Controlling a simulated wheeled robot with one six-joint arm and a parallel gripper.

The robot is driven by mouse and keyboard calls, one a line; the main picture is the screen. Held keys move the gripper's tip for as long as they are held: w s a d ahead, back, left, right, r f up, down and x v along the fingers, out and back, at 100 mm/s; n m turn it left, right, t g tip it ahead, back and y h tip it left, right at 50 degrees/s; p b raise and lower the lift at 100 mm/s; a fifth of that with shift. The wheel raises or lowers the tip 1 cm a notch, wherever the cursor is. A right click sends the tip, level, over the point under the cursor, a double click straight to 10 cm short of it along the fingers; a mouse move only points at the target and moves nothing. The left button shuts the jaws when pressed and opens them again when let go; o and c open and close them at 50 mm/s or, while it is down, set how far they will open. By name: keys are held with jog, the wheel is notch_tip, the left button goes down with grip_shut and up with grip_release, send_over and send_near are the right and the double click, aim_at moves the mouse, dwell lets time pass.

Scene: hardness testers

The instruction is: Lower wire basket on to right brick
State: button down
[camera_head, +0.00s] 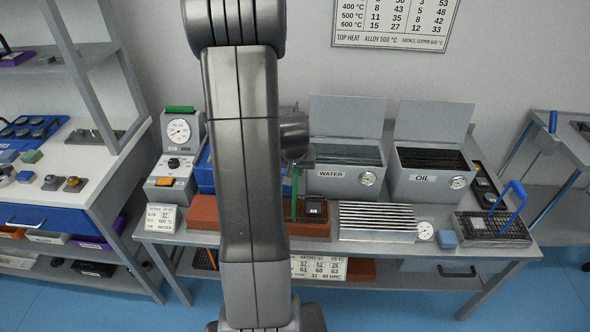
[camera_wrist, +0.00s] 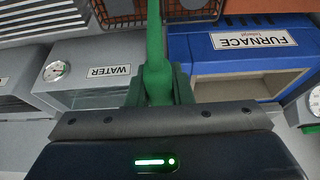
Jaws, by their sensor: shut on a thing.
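My gripper (camera_wrist: 157,88) is shut on the upright green handle (camera_wrist: 155,50) of a wire basket. The dark mesh of the basket (camera_wrist: 194,16) shows on both sides of the handle at the top of the wrist view. In the head view the green handle (camera_head: 295,188) stands at the right edge of my arm, with a small dark block (camera_head: 316,208) beside its foot. The basket is over the red-brown right brick (camera_head: 310,231); I cannot tell whether it touches. My arm hides part of the basket and brick. The left brick (camera_head: 204,214) shows left of my arm.
Behind stand the open WATER tank (camera_head: 338,182) and OIL tank (camera_head: 425,186); the blue FURNACE (camera_wrist: 235,65) is beside WATER. A ribbed metal unit (camera_head: 376,220) stands close right of the brick. A blue-handled basket (camera_head: 490,229) is at the table's right end.

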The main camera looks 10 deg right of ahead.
jog(key=shift+f+b, duration=0.3)
jog(key=shift+b, duration=0.05)
jog(key=c, duration=1.2)
grip_release()
jog(key=shift+r, duration=0.1)
jog(key=v, duration=1.3)
jog(key=shift+s+r, duration=0.2)
jog(key=shift+r, duration=0.1)
jog(key=shift+f, duration=0.1)
jog(key=x, duration=1.3)
jog(key=shift+w+f, duration=0.2)
jog(key=shift+f, duration=0.1)
jog(key=shift+r, duration=0.15)
